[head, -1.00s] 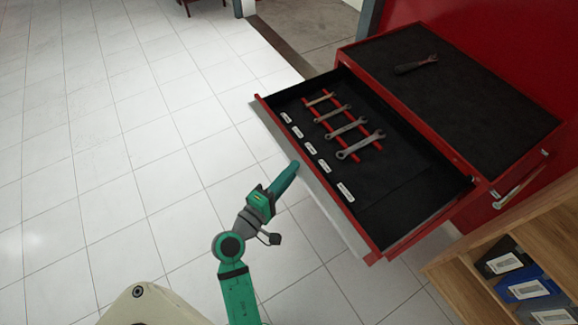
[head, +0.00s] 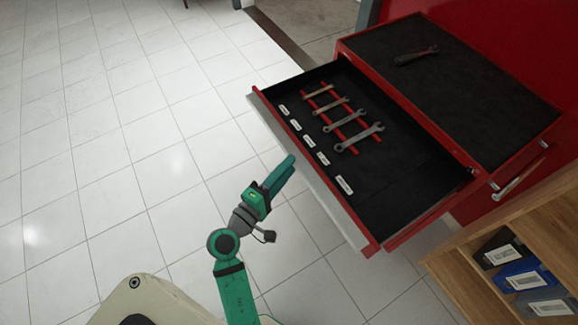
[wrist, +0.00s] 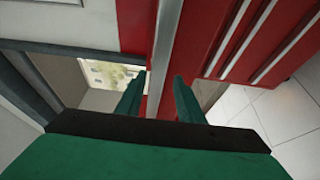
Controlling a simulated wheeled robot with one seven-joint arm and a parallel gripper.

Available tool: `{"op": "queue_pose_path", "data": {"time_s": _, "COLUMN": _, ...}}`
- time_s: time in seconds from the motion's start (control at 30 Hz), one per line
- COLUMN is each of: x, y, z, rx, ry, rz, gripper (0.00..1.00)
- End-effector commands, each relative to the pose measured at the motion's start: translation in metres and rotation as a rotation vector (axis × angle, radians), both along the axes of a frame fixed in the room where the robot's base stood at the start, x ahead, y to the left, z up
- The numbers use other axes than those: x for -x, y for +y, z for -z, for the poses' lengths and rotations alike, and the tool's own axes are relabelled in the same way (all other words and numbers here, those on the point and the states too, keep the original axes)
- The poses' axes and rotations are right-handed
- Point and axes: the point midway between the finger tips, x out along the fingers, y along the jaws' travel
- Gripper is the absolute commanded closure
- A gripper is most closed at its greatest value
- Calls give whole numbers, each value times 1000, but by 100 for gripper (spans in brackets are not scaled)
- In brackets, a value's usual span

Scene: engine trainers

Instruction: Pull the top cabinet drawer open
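The top cabinet drawer (head: 400,190) stands out from the red cabinet (head: 480,95), its black-lined inside in view. Its front has a pale grey strip (head: 335,209) along the outer edge. My gripper (head: 289,162) is at the outer side of this front, near its middle. In the wrist view, the two green fingers (wrist: 159,98) stand apart, with a red panel and a grey edge showing between and beyond them. No grip on the drawer shows, and I cannot tell whether a finger touches it.
Several wrenches (head: 358,137) lie on a red rack in the drawer, beside white labels. A wooden shelf (head: 455,275) with bins stands at the lower right. Tiled floor (head: 120,150) at left is clear.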

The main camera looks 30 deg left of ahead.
Motion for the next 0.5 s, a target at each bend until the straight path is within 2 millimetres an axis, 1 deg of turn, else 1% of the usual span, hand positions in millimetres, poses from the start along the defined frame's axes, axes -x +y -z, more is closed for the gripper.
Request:
{"op": "queue_pose_path", "data": {"time_s": 0.03, "x": 9, "y": 1, "z": 1, "rx": 0, "ry": 2, "rz": -4, "gripper": 66}}
{"op": "queue_pose_path", "data": {"time_s": 0.3, "x": 59, "y": 5, "z": 1, "rx": 0, "ry": 4, "rz": -3, "gripper": 66}}
{"op": "queue_pose_path", "data": {"time_s": 0.4, "x": 75, "y": 6, "z": 2, "rx": 1, "ry": 5, "rz": -2, "gripper": 66}}
{"op": "queue_pose_path", "data": {"time_s": 0.5, "x": 85, "y": 7, "z": 2, "rx": 0, "ry": 5, "rz": -1, "gripper": 66}}
